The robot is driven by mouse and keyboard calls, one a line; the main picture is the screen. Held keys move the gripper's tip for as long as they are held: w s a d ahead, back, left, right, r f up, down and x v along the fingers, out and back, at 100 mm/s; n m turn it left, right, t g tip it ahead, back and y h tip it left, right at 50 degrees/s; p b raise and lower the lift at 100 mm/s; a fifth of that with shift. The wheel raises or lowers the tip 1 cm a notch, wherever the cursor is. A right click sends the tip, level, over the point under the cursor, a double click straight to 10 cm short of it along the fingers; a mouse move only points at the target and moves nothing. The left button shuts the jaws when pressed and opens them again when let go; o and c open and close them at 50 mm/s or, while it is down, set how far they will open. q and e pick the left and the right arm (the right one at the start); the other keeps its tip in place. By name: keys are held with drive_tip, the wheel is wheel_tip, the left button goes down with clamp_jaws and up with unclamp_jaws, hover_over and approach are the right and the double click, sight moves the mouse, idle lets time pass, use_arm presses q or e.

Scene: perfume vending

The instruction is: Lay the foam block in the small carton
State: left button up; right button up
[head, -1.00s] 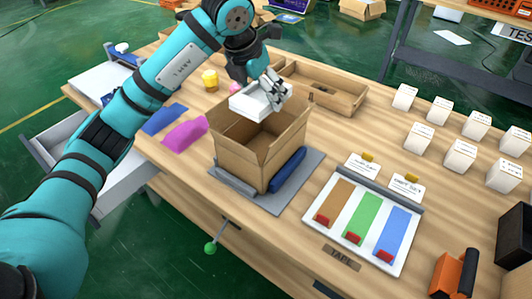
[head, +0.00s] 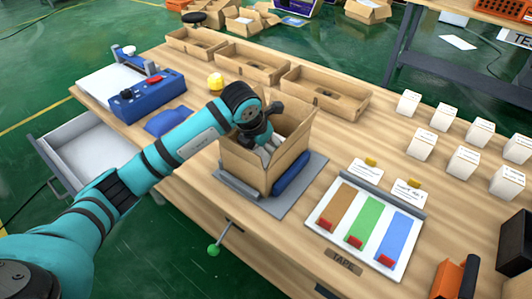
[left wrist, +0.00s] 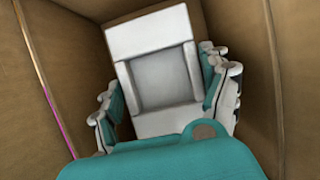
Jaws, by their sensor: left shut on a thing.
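The small carton (head: 248,164) stands open on a grey mat in the middle of the table in the head view. My left gripper (head: 268,152) reaches down into it from above. In the left wrist view the white foam block (left wrist: 152,50), with a grey square recess, lies between the fingers of my left gripper (left wrist: 168,95), and brown carton walls (left wrist: 75,50) surround it. The gripper is shut on the block. In the head view the carton walls and the hand hide the block. Whether it touches the carton floor I cannot tell. My right gripper is not in view.
A dark blue roll (head: 291,174) lies on the grey mat (head: 283,205) beside the carton. A tape board (head: 368,222) with coloured strips is to the right. Several white boxes (head: 443,117) stand farther right. Empty brown trays (head: 325,95) line the back edge.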

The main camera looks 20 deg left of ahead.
use_arm(q)
wheel_tip(320, 180, down, 3)
drive_tip(key=shift+r, duration=0.15)
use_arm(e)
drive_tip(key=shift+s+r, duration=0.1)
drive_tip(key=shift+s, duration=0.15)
use_arm(q)
drive_tip(key=o, duration=0.5)
drive_tip(key=shift+r, duration=0.1)
drive_tip(key=v, duration=1.2)
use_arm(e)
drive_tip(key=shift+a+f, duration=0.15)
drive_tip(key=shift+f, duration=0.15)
use_arm(q)
drive_tip(key=shift+w, duration=0.1)
